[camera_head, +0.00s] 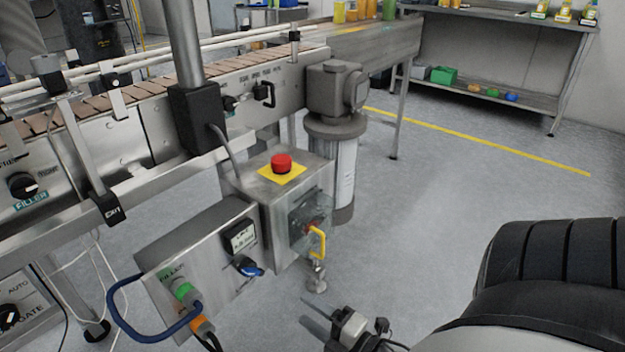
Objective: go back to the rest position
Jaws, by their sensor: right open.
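My right gripper (318,316) is at the bottom centre, low in front of the control boxes. Its fingers are thin, apart and empty, and it touches nothing that I can see. My dark right arm fills the lower right corner. My left gripper is not in view. The filler control box (205,265) has a green button (184,291), a small display and a blue-handled switch (248,267). Beside it, a steel box carries a red emergency stop button (281,163) on a yellow plate and a yellow handle (318,241) on its side.
A slatted conveyor (150,88) runs from the left to the back, with a grey motor (335,90) at its end. A blue cable (135,325) loops out beside the filler box. A steel shelf (500,60) stands at the back right. The floor (440,180) between is clear.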

